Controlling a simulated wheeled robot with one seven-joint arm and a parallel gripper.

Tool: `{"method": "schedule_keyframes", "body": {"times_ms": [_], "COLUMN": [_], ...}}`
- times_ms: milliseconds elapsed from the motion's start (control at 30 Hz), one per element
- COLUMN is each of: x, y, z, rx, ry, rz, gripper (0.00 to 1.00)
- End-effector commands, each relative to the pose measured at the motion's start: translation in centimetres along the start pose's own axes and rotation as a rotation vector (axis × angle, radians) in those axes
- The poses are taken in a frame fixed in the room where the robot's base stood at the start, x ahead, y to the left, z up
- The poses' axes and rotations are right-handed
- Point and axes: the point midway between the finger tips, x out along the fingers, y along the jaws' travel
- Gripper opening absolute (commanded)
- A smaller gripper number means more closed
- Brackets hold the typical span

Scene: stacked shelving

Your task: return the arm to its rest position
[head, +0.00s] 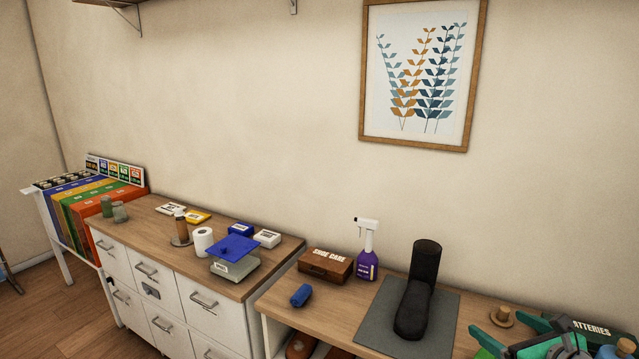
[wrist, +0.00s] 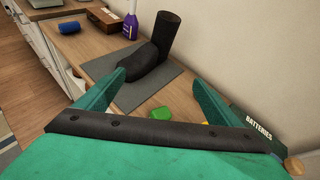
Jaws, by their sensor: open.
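My gripper (head: 508,324) is at the lower right of the head view, above the right end of the wooden bench. In the wrist view my gripper (wrist: 160,97) has its two teal fingers spread wide apart with nothing between them. Beyond the fingers a black boot (wrist: 165,50) stands on a grey mat (wrist: 128,97), clear of them. The boot (head: 420,290) is upright in the head view. Part of my arm is cut off by the lower right edge of the head view.
A batteries box (wrist: 258,125) and a green block (wrist: 160,113) lie close by my gripper. A purple spray bottle (head: 367,252), shoe care box (head: 325,266) and blue roll (head: 301,295) stand left of the boot. A white drawer cabinet (head: 180,300) is further left.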

Motion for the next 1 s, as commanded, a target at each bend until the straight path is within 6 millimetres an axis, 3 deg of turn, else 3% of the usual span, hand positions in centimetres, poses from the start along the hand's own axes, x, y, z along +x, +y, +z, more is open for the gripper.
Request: {"method": "schedule_keyframes", "body": {"times_ms": [267, 533, 767, 1000], "x": [3.5, 6.5, 6.8, 5.3], "y": [3.5, 9.6, 15.3, 21.8], "z": [-5.9, -14.4, -20.8, -26.1], "rx": [-0.166, -0.475, -0.770, -1.104], "ry": [0.049, 0.131, 0.197, 0.249], "rz": [-0.047, -0.105, -0.132, -0.134], "gripper": [0.88, 0.88, 0.88, 0.88]}}
